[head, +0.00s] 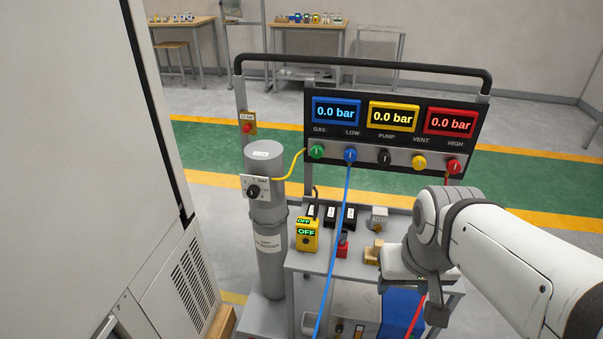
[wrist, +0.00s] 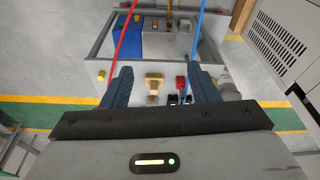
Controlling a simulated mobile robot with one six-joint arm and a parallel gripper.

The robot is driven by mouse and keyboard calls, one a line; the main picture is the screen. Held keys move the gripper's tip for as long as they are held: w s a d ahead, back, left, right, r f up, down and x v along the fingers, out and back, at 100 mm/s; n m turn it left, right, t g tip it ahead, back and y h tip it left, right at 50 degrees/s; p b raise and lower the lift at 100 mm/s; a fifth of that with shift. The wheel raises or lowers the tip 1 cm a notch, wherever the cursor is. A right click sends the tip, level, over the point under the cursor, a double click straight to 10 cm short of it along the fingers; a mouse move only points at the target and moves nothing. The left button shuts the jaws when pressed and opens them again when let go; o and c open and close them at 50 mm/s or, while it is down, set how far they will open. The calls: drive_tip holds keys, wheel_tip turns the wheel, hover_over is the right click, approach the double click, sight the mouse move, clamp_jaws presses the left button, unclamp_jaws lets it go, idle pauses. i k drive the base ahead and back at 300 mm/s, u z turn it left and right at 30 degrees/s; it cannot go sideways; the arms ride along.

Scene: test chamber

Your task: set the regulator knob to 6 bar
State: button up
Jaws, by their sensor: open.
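The regulator knob (head: 253,191) is a small black knob on a white plate marked "bar". The plate is fixed to the front of a grey gas cylinder (head: 268,245) left of the panel; the knob's setting is too small to read. The blue display (head: 337,111), yellow display (head: 393,116) and red display (head: 450,121) each read 0.0 bar. My gripper (wrist: 162,82) is open and empty, its two dark fingers spread above the cart. In the head view it is at the lower right, well right of the knob and partly hidden by my arm.
The cart shelf (head: 310,262) holds a yellow box (head: 306,235) reading OFF, black blocks, a red item (head: 342,243) and wooden pieces. A blue hose (head: 337,230) hangs across its front. A yellow hose (head: 290,170) joins cylinder and panel. A tall white cabinet (head: 90,150) stands close at left.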

sight(254, 191)
drive_tip(key=z, duration=1.55)
drive_tip(key=k, duration=1.3)
drive_tip(key=u, duration=1.3)
drive_tip(key=i, duration=1)
drive_tip(key=u, duration=0.05)
